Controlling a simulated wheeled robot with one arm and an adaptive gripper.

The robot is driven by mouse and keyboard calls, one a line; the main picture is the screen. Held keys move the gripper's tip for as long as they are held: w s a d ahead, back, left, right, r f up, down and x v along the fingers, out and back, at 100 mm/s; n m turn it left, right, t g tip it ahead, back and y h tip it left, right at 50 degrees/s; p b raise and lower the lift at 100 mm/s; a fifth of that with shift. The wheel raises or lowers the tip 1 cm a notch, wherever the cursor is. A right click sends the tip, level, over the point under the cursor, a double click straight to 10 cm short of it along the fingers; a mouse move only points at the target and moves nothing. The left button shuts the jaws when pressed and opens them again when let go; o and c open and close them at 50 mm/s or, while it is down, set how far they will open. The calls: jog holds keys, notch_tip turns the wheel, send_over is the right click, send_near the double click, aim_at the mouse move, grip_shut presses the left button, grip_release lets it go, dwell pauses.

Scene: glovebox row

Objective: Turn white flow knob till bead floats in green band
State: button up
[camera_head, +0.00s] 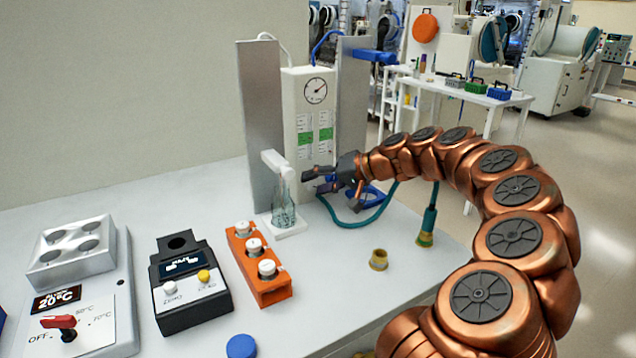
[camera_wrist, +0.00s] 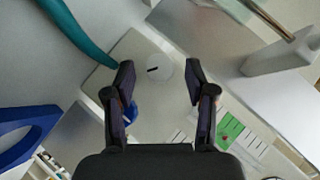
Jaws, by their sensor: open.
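The white flow knob (camera_wrist: 158,68), round with a black pointer line, is on the white panel in the wrist view. It lies between the spread fingers of my gripper (camera_wrist: 160,72), with a gap on both sides. In the head view my gripper (camera_head: 314,182) is open at the foot of the upright white flow panel (camera_head: 298,92), and I cannot make out the knob there. I cannot make out the bead.
A clear bottle (camera_head: 283,210) under a white fitting (camera_head: 276,161) stands just left of my gripper. A blue knob (camera_wrist: 131,113) is beside the white one. A teal hose (camera_head: 360,224) curves below. An orange rack (camera_head: 262,289) and black meter (camera_head: 190,312) stand nearer.

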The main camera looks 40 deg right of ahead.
jog(key=v, duration=1.1)
jog(key=shift+s+r, duration=0.2)
jog(key=shift+d, duration=0.1)
